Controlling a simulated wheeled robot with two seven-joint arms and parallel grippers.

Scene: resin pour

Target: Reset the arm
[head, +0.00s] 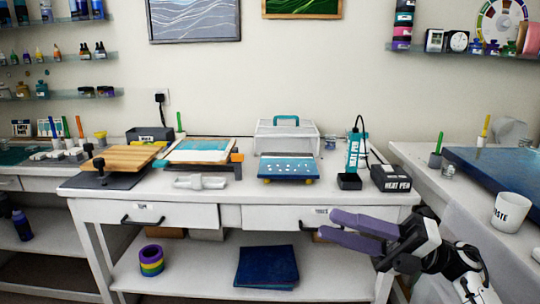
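My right gripper (326,226) shows at the lower right of the head view, with its black and white arm coming in from the bottom right corner. Its two purple fingers point left, apart, with nothing seen between them. It is in front of the white workbench (340,199), near the right drawer. My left arm and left gripper are not in view.
On the bench are a wooden board (128,158), a blue tray (288,167), a heat pen holder (349,181) and a black heat pen box (391,177). A white waste cup (511,212) stands on the right table. A tape stack (151,260) sits on the lower shelf.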

